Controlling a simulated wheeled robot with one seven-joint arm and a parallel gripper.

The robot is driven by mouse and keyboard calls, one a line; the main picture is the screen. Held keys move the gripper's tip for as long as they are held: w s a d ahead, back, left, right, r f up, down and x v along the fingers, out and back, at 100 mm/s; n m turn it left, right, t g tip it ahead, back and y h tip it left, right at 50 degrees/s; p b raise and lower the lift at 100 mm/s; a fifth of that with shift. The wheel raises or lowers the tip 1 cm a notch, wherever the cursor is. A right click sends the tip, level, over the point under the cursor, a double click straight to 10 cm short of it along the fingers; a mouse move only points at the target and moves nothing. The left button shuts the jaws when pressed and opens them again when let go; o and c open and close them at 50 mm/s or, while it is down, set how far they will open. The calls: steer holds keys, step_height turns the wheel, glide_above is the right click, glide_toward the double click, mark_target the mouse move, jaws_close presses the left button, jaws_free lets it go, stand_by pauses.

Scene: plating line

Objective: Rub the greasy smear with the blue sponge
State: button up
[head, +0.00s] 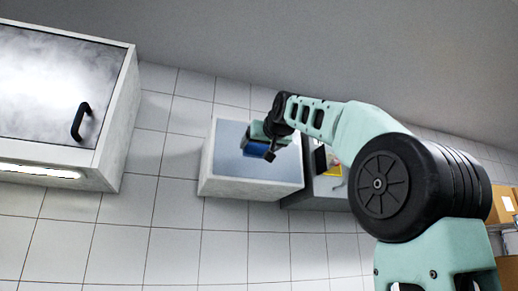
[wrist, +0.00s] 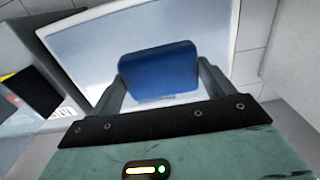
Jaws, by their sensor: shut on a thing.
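The blue sponge (wrist: 158,72) is held between the two fingers of my gripper (wrist: 160,80) in the wrist view. In the head view the sponge (head: 257,149) shows as a small blue block under my gripper (head: 265,142). I cannot tell whether the sponge touches the top. I see no greasy smear clearly in either view; the sponge and gripper hide part of the surface.
A grey unit (head: 310,197) with a yellow item (head: 334,168) stands right of the counter. Cardboard boxes (head: 506,204) are at the far right.

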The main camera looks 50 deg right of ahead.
steer(key=shift+b+v, duration=0.5)
steer(key=shift+v, duration=1)
